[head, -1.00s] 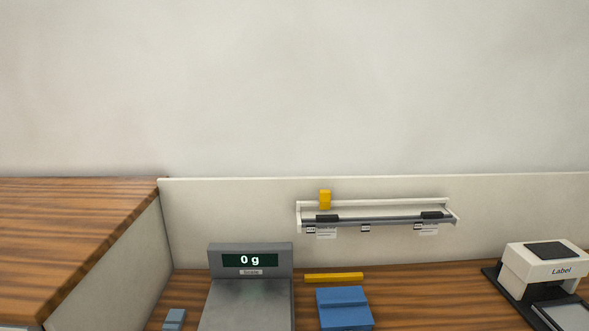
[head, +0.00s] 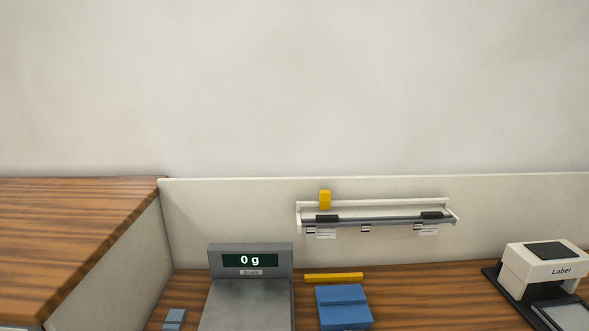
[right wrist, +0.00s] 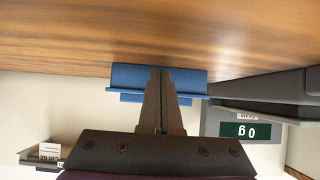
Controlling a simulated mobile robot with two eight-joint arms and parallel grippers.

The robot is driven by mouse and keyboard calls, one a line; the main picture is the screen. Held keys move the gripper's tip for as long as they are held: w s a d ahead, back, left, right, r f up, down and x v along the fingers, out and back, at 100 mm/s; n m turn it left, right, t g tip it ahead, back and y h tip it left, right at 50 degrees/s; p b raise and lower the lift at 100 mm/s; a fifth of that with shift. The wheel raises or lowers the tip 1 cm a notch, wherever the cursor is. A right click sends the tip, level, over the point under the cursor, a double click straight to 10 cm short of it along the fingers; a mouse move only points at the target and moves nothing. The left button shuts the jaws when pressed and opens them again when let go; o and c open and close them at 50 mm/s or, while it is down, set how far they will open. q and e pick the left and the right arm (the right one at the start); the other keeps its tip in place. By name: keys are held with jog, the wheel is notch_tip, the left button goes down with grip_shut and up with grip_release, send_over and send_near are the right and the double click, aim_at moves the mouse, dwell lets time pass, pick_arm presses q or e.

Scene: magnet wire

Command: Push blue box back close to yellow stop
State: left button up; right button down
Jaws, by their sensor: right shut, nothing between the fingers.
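The blue box (head: 343,305) lies on the wooden counter in the head view, with a stepped top. The yellow stop (head: 334,277) is a thin bar just behind it, with a narrow strip of counter between them. In the right wrist view the blue box (right wrist: 127,77) shows beyond my right gripper (right wrist: 160,72). The fingers are shut together and empty, and their tips overlap the box's near side. They look against it or very close. The stop is hidden in the wrist view. My left gripper is in neither view.
A grey scale (head: 250,300) reading 0 g stands just left of the box. A label printer (head: 545,265) stands far right, with clear counter between. Small grey-blue blocks (head: 174,319) lie left.

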aim_at(347, 326)
jog(key=shift+w, duration=0.1)
jog(key=shift+w+a, duration=0.1)
jog(key=shift+w, duration=1.65)
jog(key=shift+s, duration=0.2)
jog(key=shift+s, duration=0.15)
jog(key=shift+w, duration=1.1)
jog(key=shift+s+d+r+p, duration=0.1)
jog(key=shift+s+r+p, duration=0.2)
jog(key=shift+s, duration=1.1)
jog(key=shift+s+d+r+p, duration=0.1)
jog(key=shift+s+r+p, duration=0.25)
jog(key=shift+s, duration=1)
jog(key=shift+s+r+p, duration=0.3)
jog(key=shift+s, duration=1.45)
